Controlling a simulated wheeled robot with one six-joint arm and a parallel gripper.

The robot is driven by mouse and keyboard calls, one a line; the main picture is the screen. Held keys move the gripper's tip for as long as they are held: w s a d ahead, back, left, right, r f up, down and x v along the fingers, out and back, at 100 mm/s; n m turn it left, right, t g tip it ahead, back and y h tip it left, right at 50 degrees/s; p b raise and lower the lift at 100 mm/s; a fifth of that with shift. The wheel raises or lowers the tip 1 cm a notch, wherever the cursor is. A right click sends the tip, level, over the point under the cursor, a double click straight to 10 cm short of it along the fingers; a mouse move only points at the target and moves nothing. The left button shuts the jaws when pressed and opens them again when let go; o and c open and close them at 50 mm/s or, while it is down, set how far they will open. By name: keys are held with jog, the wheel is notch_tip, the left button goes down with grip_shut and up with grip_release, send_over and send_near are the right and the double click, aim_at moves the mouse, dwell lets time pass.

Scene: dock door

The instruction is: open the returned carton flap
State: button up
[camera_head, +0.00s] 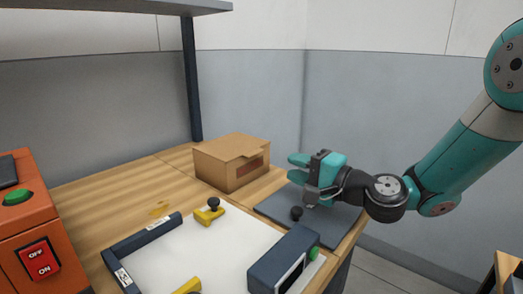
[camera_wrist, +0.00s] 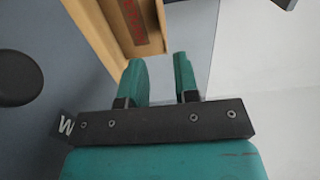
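The brown carton (camera_head: 222,168) stands on the wooden bench right of the dark post. Its top looks closed, with a flap tab (camera_head: 256,152) reaching over the front edge above a darker reddish-brown patch. The fingers appear clear of the carton.
A dark box with a green button (camera_head: 315,253) stands nearby. An orange switch box (camera_head: 35,225) is at left. A shelf (camera_head: 110,8) hangs above.

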jog(key=p+x, duration=0.2)
jog(key=x, duration=0.8)
jog(key=shift+w+a, duration=0.15)
jog(key=shift+a, duration=0.05)
grip_shut()
